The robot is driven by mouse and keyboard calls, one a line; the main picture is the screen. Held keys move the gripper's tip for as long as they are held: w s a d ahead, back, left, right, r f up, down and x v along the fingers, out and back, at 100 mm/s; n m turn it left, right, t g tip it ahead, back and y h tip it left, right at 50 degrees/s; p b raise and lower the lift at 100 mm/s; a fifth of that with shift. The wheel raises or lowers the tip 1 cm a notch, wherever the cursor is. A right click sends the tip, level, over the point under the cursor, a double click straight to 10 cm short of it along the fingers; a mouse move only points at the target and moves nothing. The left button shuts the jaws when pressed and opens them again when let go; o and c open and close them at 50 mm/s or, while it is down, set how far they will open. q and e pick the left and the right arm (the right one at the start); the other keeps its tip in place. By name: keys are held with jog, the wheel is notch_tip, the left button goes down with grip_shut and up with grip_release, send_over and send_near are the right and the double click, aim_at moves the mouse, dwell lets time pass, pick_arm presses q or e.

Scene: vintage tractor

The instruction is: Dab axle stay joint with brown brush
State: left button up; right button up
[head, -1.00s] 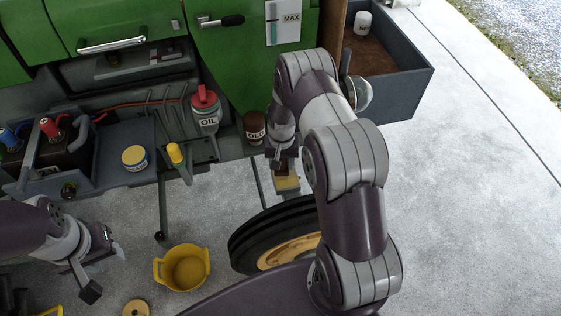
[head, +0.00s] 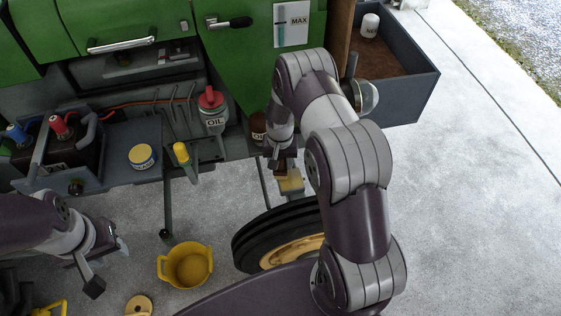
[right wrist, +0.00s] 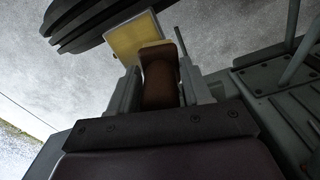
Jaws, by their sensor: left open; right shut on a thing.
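My right gripper (head: 280,158) is shut on the brown brush (right wrist: 160,82), with its fingers on both sides of the brown handle in the right wrist view. My left gripper (head: 107,268) is open and empty at the lower left.
A brown jar (head: 258,126) stands close left of the right gripper. An oil can (head: 213,112), a yellow-topped grease tin (head: 142,157) and a yellow tub (head: 186,266) are farther left. The tire (head: 250,245) is below. An open drawer (head: 405,97) is at upper right.

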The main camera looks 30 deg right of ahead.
jog(key=shift+d, duration=0.1)
jog(key=shift+s+d+f, duration=0.1)
jog(key=shift+s+d, duration=0.1)
jog(key=shift+d, duration=0.5)
jog(key=shift+s+d, duration=0.15)
jog(key=shift+d, duration=0.6)
jog(key=shift+s+d+f, duration=0.1)
jog(key=shift+s+d, duration=0.1)
jog(key=shift+d, duration=0.5)
jog(key=shift+f+b, duration=0.55)
jog(key=shift+b, duration=0.05)
jog(key=shift+d+r, duration=0.1)
jog(key=shift+s+d, duration=0.1)
jog(key=shift+d, duration=0.2)
jog(key=shift+w+a, duration=0.2)
jog(key=shift+a, duration=0.7)
